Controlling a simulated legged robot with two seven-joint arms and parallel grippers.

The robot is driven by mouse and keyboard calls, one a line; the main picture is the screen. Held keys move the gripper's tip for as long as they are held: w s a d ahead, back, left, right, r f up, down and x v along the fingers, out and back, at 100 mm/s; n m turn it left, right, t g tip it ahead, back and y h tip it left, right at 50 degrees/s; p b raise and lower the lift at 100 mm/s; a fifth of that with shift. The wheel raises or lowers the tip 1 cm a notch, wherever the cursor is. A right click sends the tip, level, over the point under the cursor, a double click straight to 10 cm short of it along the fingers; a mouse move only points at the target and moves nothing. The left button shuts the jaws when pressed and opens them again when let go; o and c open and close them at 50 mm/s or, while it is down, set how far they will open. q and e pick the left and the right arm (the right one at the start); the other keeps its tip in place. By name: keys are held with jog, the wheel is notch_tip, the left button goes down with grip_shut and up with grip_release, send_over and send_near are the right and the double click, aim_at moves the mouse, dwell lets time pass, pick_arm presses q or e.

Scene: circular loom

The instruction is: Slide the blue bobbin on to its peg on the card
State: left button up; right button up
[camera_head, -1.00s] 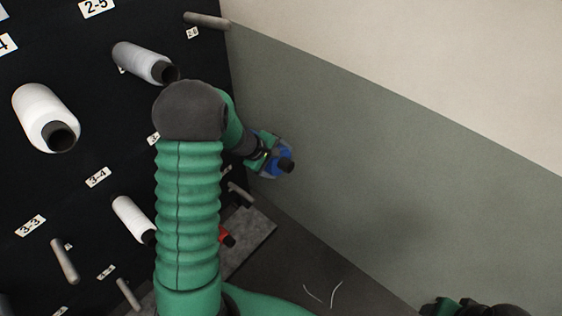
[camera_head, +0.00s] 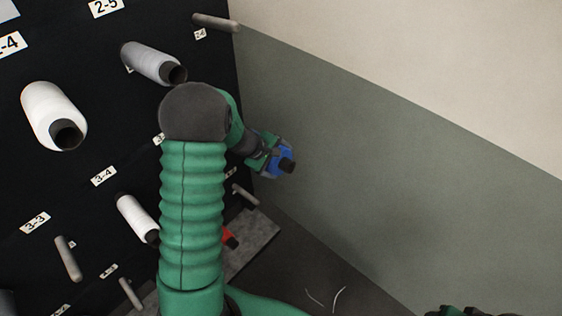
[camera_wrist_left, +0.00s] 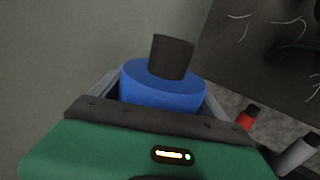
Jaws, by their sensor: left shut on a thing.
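The blue bobbin (camera_head: 282,162) with its dark core end sits in my left gripper (camera_head: 270,158), right of the black card (camera_head: 110,130). In the left wrist view the blue bobbin (camera_wrist_left: 165,84) shows between the two grey fingers, which are shut on it. It is held off the card, in front of the grey-green wall. Bare pegs show on the card at the top (camera_head: 216,22), at the lower left (camera_head: 67,258) and behind my arm (camera_head: 245,194). Which peg belongs to the blue bobbin cannot be told. Part of my right gripper (camera_head: 468,311) shows at the bottom edge; its jaws are not clear.
White bobbins (camera_head: 54,115) sit on several pegs left of my arm. A red bobbin (camera_head: 230,239) is low behind my arm, and it also shows in the left wrist view (camera_wrist_left: 246,118). The wall (camera_head: 390,170) bounds the right side. Loose white threads (camera_head: 325,298) lie on the floor.

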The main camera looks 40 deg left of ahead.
pick_arm(q)
jog(key=shift+w+a+f, duration=0.1)
jog(key=shift+a, duration=0.95)
jog(key=shift+w+a+f, duration=0.1)
jog(key=shift+a, duration=0.9)
jog(key=shift+w+a+f, duration=0.1)
jog(key=shift+a+f, duration=0.1)
jog(key=shift+a, duration=1.05)
jog(key=shift+w+a+f, duration=0.1)
jog(key=shift+a+f, duration=0.05)
jog(key=shift+a, duration=1.05)
jog(key=shift+f, duration=0.1)
jog(key=shift+a, duration=0.25)
jog(key=o, duration=1.9)
